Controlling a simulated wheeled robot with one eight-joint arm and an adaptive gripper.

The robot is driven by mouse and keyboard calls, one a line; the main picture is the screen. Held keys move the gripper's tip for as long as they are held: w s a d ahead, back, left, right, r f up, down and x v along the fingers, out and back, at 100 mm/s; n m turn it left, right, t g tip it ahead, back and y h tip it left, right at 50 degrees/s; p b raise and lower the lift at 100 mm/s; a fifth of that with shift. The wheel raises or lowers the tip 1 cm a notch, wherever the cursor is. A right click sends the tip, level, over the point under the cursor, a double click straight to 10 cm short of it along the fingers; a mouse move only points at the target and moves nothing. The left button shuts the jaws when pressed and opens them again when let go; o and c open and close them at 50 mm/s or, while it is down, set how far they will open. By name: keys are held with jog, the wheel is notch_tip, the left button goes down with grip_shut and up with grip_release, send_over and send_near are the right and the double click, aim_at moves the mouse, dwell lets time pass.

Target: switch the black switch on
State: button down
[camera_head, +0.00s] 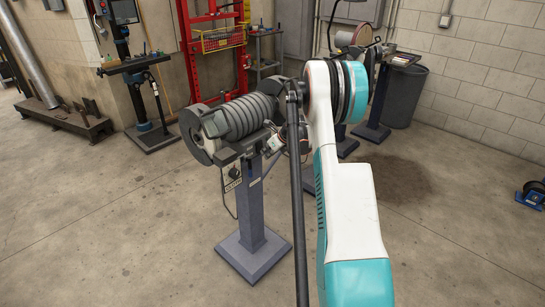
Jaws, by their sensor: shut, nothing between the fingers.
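A grey bench grinder (243,117) with a ribbed body and a round wheel guard at its left stands on a dark pedestal (250,210), left of the middle in the head view. A small box with a label is fixed on its front, below the body. A dark knob on this box looks like the black switch (234,172); it is too small to tell its position. My white and teal arm rises just right of the grinder and covers its right side.
A drill press (150,95) stands at the back left, beside a red frame (213,50). Another machine with a disc (362,36) and a dark bin (405,95) stand at the back right. A small blue-framed object (533,194) lies far right. The floor left and front is clear.

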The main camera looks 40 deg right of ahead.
jog(key=shift+w, duration=0.2)
jog(key=shift+w+f, duration=0.2)
jog(key=shift+w, duration=0.15)
jog(key=shift+r, duration=0.2)
jog(key=shift+r+p, duration=0.3)
jog(key=shift+r, duration=0.4)
jog(key=s+f+p+v, duration=0.1)
jog(key=v, duration=0.5)
jog(key=s+p+v, duration=0.1)
jog(key=p+v, duration=0.1)
jog(key=v, duration=0.5)
jog(key=shift+s+f, duration=0.15)
jog(key=shift+f, duration=0.3)
